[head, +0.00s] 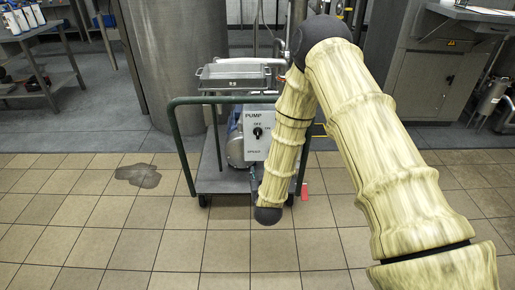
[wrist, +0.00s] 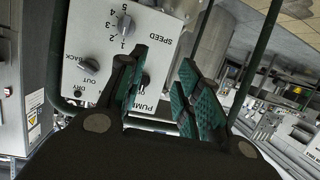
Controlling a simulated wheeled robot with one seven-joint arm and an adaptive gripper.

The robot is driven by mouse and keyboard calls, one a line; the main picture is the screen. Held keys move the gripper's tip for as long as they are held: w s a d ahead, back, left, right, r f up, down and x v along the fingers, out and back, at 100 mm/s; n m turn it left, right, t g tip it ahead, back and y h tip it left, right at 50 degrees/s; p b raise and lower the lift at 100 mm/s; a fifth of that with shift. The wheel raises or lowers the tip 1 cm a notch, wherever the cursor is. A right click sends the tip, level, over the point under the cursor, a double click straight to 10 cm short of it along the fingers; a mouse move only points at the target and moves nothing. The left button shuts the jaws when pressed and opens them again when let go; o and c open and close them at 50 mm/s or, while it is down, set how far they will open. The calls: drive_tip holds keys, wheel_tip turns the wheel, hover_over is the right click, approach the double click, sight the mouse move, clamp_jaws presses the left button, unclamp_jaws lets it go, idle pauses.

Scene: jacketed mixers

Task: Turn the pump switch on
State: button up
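The pump's white control panel (head: 252,150) stands on a cart in the head view, with the word PUMP at its top. The black pump switch (head: 257,132) sits below an OFF mark; its exact setting is too small to tell. In the wrist view the panel (wrist: 185,12) appears rotated, with PUMP near the lower middle. A dark part of the pump switch (wrist: 146,79) shows beside my left finger, mostly hidden by it. My gripper (wrist: 163,58) is open with teal pads, close to the panel, and nothing is clearly held.
A speed knob (wrist: 124,25) and another knob (wrist: 89,67) marked BACK are on the panel near my left finger. The cart's green handle (head: 178,145) rises beside the pump. A large steel vessel (head: 175,60) stands behind. The tiled floor in front is open, with a puddle (head: 138,175) at left.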

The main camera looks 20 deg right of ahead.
sight(258, 135)
drive_tip(key=w+d+r+t+b, duration=0.1)
drive_tip(key=w+r, duration=0.1)
drive_tip(key=w, duration=0.3)
drive_tip(key=w+d+r+t+h+b, duration=0.1)
drive_tip(key=w+d, duration=0.1)
drive_tip(key=w, duration=0.4)
drive_tip(key=w+d+r+m+h+b, duration=0.1)
drive_tip(key=w+r, duration=0.1)
drive_tip(key=w, duration=0.3)
drive_tip(key=shift+w+d+r+t+b, duration=0.2)
drive_tip(key=shift+w+r+t+b, duration=0.15)
drive_tip(key=shift+t+b, duration=0.05)
clamp_jaws()
